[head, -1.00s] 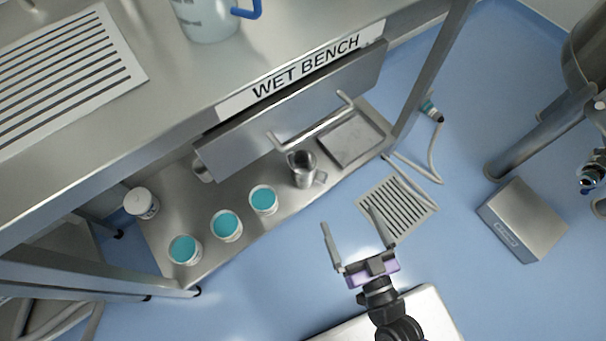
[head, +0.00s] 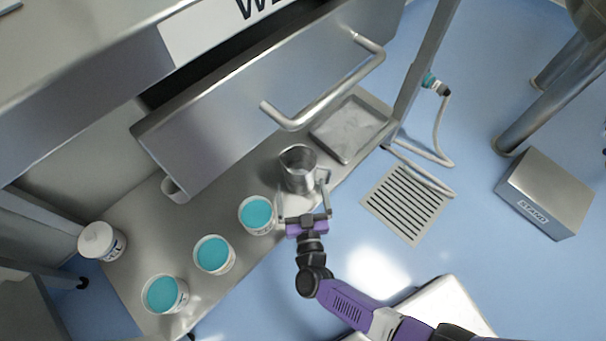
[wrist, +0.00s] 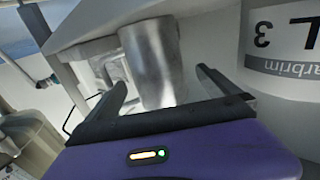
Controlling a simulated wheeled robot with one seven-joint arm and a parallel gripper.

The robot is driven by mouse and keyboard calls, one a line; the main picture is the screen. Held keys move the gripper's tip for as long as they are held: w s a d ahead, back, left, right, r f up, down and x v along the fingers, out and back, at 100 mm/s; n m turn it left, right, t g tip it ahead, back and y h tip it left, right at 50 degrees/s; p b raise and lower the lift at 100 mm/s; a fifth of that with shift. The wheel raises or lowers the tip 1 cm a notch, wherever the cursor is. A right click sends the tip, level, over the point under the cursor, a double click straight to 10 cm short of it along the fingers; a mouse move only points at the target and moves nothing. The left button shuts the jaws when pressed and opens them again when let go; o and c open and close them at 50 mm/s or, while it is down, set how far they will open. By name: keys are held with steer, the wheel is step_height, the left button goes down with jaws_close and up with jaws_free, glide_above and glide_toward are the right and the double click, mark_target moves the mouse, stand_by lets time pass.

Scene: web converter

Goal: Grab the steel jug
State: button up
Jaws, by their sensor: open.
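The steel jug (head: 298,170) stands upright on the lower shelf (head: 205,205) of the wet bench, under the drawer front. Its handle faces right in the head view. My gripper (head: 303,192) is open just in front of the jug. Its fingers point at the jug, one toward each side, the right one close to the handle. In the wrist view the jug (wrist: 155,60) shows between the spread fingers (wrist: 160,85), with its handle toward the left finger. I cannot tell whether either finger touches it.
A teal-topped tub (head: 257,214) stands close left of the jug; its labelled side (wrist: 285,50) fills the wrist view's right. Similar tubs (head: 213,254) stand farther left. The drawer front (head: 250,95) and handle (head: 330,90) overhang behind. A shallow tray (head: 348,128) lies to the right.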

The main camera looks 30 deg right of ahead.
mark_target(298, 156)
steer(key=b+x, duration=0.2)
steer(key=x, duration=0.3)
steer(key=shift+w+d+b, duration=0.1)
steer(key=shift+d+b, duration=0.15)
steer(key=shift+b, duration=0.1)
steer(key=shift+w+d+r, duration=0.1)
steer(key=shift+w+d, duration=0.05)
steer(key=shift+w, duration=0.25)
steer(key=c, duration=1.7)
